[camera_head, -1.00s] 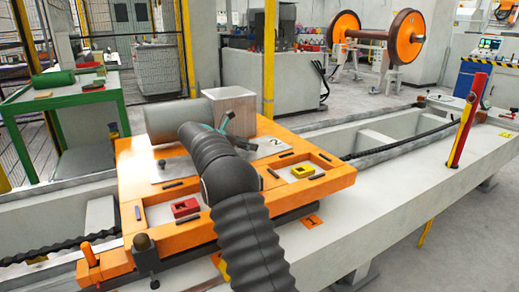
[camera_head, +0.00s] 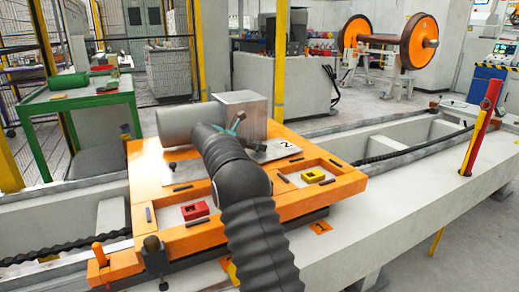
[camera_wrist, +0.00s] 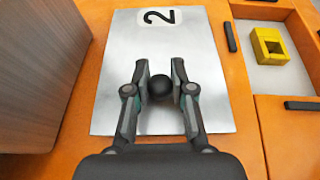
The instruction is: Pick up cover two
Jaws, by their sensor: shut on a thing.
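Cover two is a flat silver plate (camera_wrist: 200,45) marked with a black 2, lying on the orange fixture (camera_wrist: 75,95) in the wrist view. A round black knob (camera_wrist: 160,88) stands at its middle. My gripper (camera_wrist: 160,80) has its two fingers on either side of the knob, shut on it. In the head view the plate (camera_head: 285,152) shows partly behind my arm, and my gripper (camera_head: 240,120) is beside a grey block. The plate looks flat; whether it touches the fixture all round cannot be told.
A grey block (camera_head: 240,105) stands close beside the plate. A yellow piece (camera_head: 314,176) and a red piece (camera_head: 194,210) sit in recessed pockets of the fixture. A red post (camera_head: 482,128) rises at the right. A green table (camera_head: 75,104) stands at the left.

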